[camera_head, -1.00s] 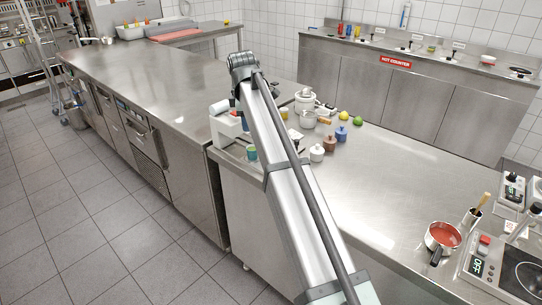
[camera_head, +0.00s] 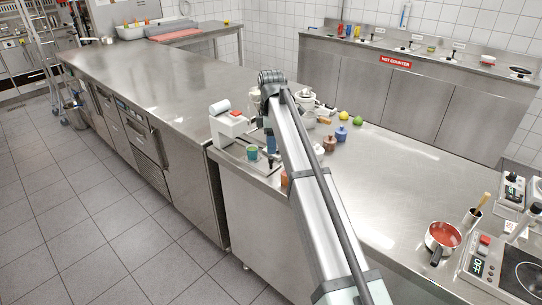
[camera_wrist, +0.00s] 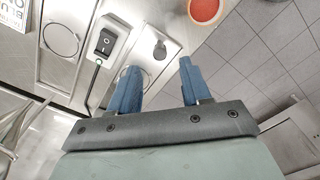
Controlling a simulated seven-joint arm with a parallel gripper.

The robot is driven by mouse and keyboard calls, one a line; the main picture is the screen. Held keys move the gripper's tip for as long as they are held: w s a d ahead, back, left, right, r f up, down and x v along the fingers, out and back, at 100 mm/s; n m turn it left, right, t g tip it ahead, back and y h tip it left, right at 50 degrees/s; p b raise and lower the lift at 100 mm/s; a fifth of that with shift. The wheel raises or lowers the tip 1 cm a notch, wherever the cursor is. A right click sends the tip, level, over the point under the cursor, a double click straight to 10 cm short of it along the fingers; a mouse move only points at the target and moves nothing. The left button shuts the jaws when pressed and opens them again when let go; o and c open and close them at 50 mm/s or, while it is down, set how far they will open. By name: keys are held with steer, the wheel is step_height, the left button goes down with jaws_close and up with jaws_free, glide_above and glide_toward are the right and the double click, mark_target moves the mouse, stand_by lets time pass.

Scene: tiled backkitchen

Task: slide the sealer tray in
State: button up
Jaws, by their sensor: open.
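The sealer (camera_head: 228,127) is a white machine with a white roll on top, at the left corner of the near steel counter. A flat steel tray (camera_head: 238,150) lies at its front and appears partly out. In the wrist view the tray (camera_wrist: 85,38) shows round openings, with a black knob (camera_wrist: 160,50) near its end. My gripper (camera_wrist: 160,85) is open, with its blue fingers apart and the knob beyond the gap between them. In the head view my gripper (camera_head: 270,145) is low over the tray's end, partly hidden by my arm.
An orange-topped cup (camera_head: 284,178) is near the counter edge; an orange round top (camera_wrist: 205,10) shows in the wrist view. Jars (camera_head: 329,144) and a pot stand to the right. The counter's middle is clear.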

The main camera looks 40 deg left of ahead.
steer(key=shift+f, duration=2.8)
steer(key=shift+c, duration=0.2)
jaws_close()
steer(key=shift+a, duration=0.1)
